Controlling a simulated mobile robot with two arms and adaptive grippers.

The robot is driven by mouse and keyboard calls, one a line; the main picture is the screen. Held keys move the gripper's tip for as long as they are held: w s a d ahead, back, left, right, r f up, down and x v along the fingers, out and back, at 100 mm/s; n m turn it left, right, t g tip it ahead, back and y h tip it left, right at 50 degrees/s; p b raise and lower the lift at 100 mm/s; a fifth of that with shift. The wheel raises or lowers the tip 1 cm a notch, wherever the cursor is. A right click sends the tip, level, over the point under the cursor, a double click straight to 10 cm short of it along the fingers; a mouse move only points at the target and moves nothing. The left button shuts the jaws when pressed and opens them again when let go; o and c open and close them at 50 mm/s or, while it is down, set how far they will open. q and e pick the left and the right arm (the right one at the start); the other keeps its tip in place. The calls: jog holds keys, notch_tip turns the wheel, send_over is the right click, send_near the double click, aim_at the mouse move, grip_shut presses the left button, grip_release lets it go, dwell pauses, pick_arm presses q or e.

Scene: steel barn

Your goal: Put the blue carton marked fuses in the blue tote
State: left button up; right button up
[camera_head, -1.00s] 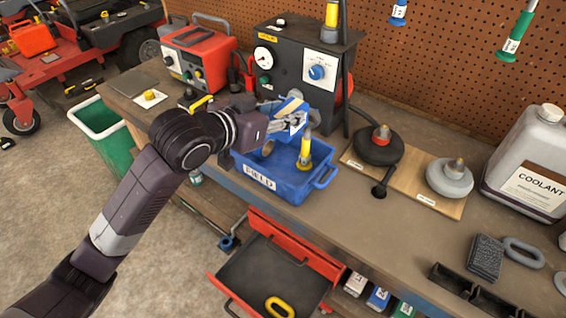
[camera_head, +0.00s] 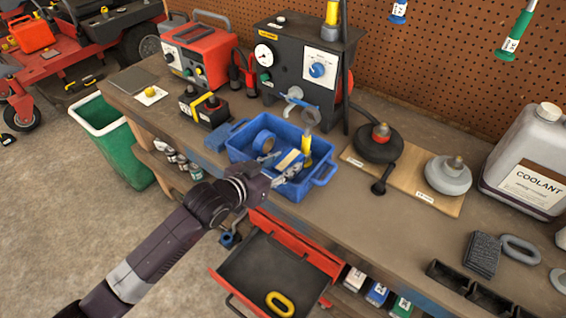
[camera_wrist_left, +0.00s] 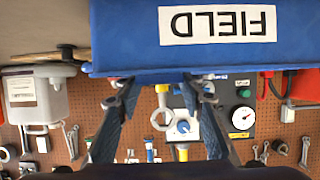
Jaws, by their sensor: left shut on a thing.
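The blue tote (camera_head: 318,178), labelled FIELD, sits on the bench. Its front wall (camera_wrist_left: 130,30) shows upside down in the left wrist view. My left gripper (camera_head: 279,169) reaches over the tote's front rim and is shut on a small carton (camera_head: 290,160) with a tan top and blue on it. The carton is inside the tote area; its marking is too small to read. My right gripper is out of view.
A blue tape roll (camera_head: 264,142) and a yellow-handled tool (camera_head: 306,148) are in the tote. A black gauge box (camera_head: 300,60) stands behind, a wooden board (camera_head: 440,200) with round weights to the right. An open red drawer (camera_head: 265,270) juts out below the bench.

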pick_arm(q)
jog(key=shift+f, duration=0.55)
jog(key=o, duration=1.2)
jog(key=shift+f, duration=0.1)
jog(key=shift+c, duration=0.2)
jog(key=shift+r, duration=0.35)
jog(key=b+v, duration=0.1)
jog(key=v, duration=1.1)
jog(key=shift+r, duration=0.3)
jog(key=shift+a, duration=0.1)
